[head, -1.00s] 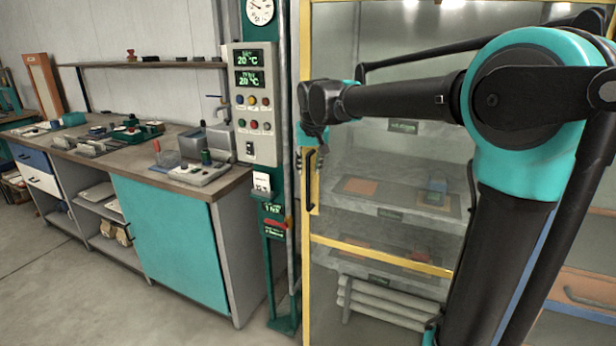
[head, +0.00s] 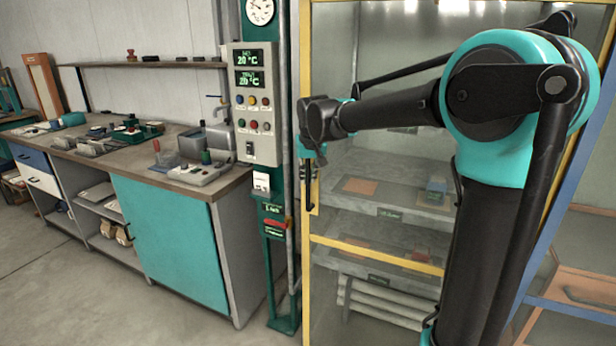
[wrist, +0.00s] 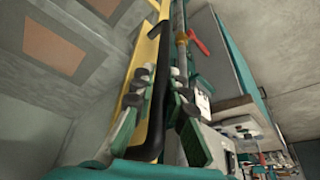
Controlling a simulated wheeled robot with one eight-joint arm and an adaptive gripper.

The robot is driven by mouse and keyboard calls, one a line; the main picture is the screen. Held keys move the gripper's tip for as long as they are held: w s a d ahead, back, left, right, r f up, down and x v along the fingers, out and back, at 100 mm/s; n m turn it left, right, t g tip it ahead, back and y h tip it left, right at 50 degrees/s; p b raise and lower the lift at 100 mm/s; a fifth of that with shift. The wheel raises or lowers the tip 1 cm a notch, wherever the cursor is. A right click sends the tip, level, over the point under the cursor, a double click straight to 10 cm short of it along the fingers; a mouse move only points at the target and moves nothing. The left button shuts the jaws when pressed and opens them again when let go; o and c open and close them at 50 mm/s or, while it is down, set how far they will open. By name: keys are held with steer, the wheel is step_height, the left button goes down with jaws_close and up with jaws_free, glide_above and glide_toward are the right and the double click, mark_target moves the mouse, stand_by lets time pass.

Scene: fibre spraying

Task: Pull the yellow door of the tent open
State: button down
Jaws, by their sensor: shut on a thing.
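A black vertical handle (head: 310,196) is on that left edge. My gripper (head: 308,170) is at the handle, pointing down along it. In the wrist view, the fingers of my gripper (wrist: 156,88) stand on either side of the black handle (wrist: 151,120) and are shut on it. The yellow door edge (wrist: 147,48) runs up behind it. My arm hides the door's right part.
A green post with a grey control box (head: 255,105) stands just left of the door. A workbench (head: 170,170) with a teal cupboard is further left. Shelves (head: 350,215) show inside the tent. Floor in front of the bench is clear.

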steer(key=shift+d, duration=0.1)
stand_by(0.3)
steer(key=s+d, duration=0.6)
steer(key=d, duration=1.1)
steer(key=s+d, duration=0.6)
steer(key=d, duration=1.2)
steer(key=s+d, duration=0.7)
steer(key=d, duration=1)
steer(key=shift+d, duration=0.35)
steer(key=shift+s, duration=0.1)
steer(key=c, duration=1.5)
jaws_free()
steer(key=shift+c, duration=0.2)
steer(key=v, duration=1.2)
steer(key=shift+s, duration=0.15)
